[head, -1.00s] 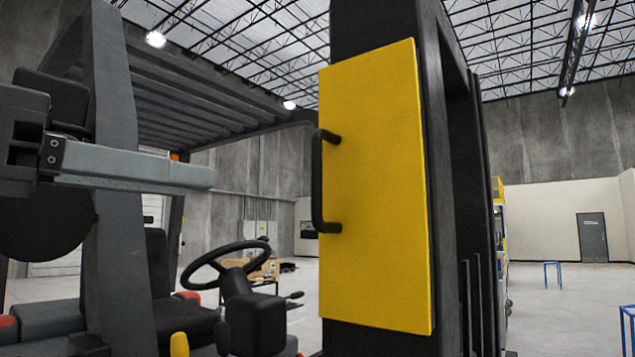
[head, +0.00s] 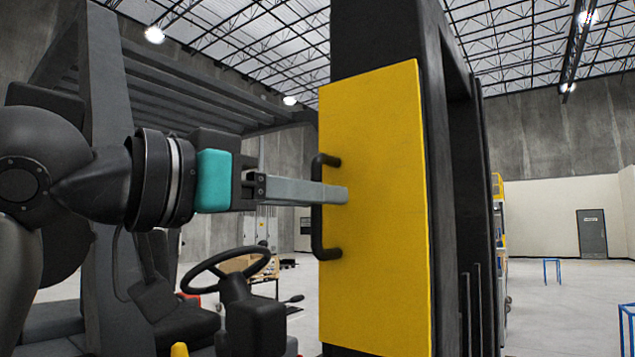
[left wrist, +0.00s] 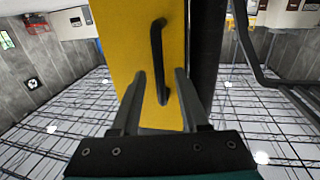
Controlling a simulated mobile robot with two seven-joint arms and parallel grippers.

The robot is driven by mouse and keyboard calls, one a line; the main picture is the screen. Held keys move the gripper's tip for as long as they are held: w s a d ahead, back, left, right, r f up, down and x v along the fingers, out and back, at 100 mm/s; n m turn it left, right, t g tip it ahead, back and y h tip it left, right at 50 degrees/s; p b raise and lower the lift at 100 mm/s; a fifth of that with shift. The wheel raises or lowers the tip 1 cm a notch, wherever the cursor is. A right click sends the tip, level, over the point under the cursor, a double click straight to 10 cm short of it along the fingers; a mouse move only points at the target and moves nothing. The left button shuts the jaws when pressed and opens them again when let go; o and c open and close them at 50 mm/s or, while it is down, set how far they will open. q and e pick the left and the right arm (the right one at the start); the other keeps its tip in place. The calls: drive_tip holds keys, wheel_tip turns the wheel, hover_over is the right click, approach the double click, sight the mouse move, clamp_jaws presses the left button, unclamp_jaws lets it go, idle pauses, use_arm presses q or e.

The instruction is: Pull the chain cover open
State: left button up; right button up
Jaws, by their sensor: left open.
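The chain cover (head: 385,230) is a flat yellow panel, shut against a dark mast post. A black bar handle (head: 317,232) stands out near its left edge and also shows in the left wrist view (left wrist: 156,45). My left gripper (head: 342,195) comes in from the left, with its grey fingers at mid-handle height, and hides part of the bar. In the left wrist view, my left gripper (left wrist: 160,75) is open, and the handle lies between its two spread fingers. I see no clear contact with the bar. My right gripper is not in view.
The forklift's steering wheel (head: 228,268) and seat are below and left of the cover. A dark roof frame (head: 205,95) runs above my left arm. Open hall floor lies to the right, with blue stands (head: 551,270) farther off.

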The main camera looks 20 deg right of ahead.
use_arm(q)
drive_tip(key=shift+x, duration=0.8)
drive_tip(key=shift+c, duration=0.4)
clamp_jaws()
idle(0.5)
